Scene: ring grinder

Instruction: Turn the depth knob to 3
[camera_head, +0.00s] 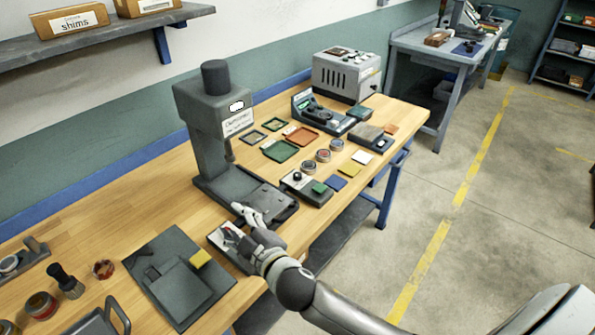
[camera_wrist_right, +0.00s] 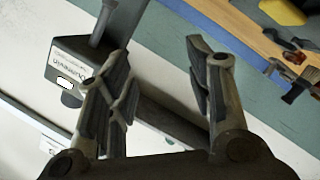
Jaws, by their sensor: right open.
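The dark grey grinder (camera_head: 208,130) stands on the wooden bench with a white label on its head. Its head and label also show upside down in the right wrist view (camera_wrist_right: 70,72). My right gripper (camera_head: 240,212) is in front of the grinder's base, above a low grey box (camera_head: 218,238) with a red part on it; the gripper and wrist cover much of this box. In the right wrist view the two fingers (camera_wrist_right: 158,55) are apart with nothing between them. A small dark knob (camera_head: 297,176) sits on another box to the right. I cannot read a depth scale.
A dark plate (camera_head: 177,279) with a yellow pad lies left of my arm. Trays (camera_head: 280,150), round tins (camera_head: 323,155) and coloured pads crowd the bench to the right. A grey machine (camera_head: 345,75) stands at the back. Bare wood shows left of the grinder.

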